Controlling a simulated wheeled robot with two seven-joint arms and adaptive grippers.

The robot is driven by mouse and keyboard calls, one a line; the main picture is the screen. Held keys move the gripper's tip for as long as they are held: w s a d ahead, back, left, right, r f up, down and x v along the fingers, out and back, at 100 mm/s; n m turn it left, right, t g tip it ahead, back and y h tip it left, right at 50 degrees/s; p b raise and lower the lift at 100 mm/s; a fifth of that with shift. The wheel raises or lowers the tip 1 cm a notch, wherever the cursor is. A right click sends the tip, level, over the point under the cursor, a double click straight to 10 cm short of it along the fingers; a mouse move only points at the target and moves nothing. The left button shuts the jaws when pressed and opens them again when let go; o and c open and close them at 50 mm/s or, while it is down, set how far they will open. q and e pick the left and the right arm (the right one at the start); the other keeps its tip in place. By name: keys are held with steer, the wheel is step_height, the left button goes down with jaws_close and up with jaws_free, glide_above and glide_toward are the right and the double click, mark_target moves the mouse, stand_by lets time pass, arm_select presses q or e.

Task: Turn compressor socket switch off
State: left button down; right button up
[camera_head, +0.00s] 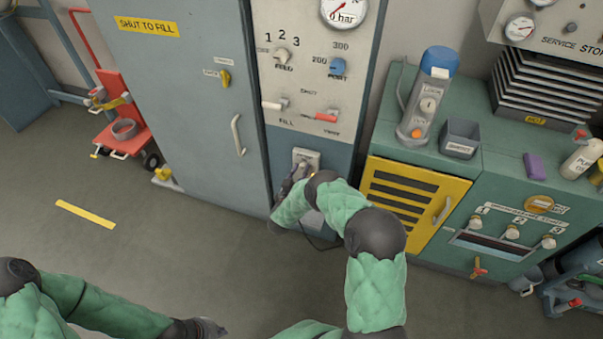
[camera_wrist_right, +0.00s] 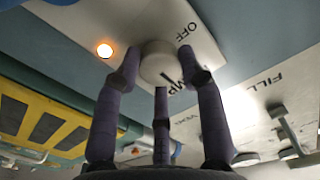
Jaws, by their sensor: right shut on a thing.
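The compressor socket (camera_head: 306,155) is a pale plate low on the blue panel of the grey console. In the right wrist view its plate (camera_wrist_right: 185,28) carries the word OFF and a partly hidden label. A round white switch knob (camera_wrist_right: 160,62) with a dark mark sits on it, beside a glowing orange lamp (camera_wrist_right: 104,50). My right gripper (camera_wrist_right: 160,78) has its purple-grey fingers closed around the knob; in the head view the gripper (camera_head: 292,182) is partly hidden by my arm. My left gripper (camera_head: 208,328) is low at the bottom edge, away from the socket, its fingers unclear.
Fill and vent levers (camera_head: 300,110) sit above the socket. A yellow vented door (camera_head: 412,205) and green cabinet (camera_head: 505,190) stand close on the right. A grey door (camera_head: 190,90) with a handle is on the left. The floor in front is clear.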

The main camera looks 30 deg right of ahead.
steer(key=shift+n, duration=0.3)
steer(key=n, duration=0.3)
steer(key=shift+f+n, duration=0.15)
steer(key=shift+n, duration=0.15)
steer(key=n, duration=0.4)
steer(key=shift+n+p, duration=0.3)
steer(key=shift+p, duration=0.1)
steer(key=n, duration=0.4)
steer(key=shift+s+n, duration=0.1)
steer(key=shift+n, duration=0.2)
steer(key=shift+n+p, duration=0.5)
steer(key=shift+n, duration=1.7)
steer(key=shift+f, duration=0.1)
steer(key=o, duration=1.1)
steer(key=shift+o, duration=0.2)
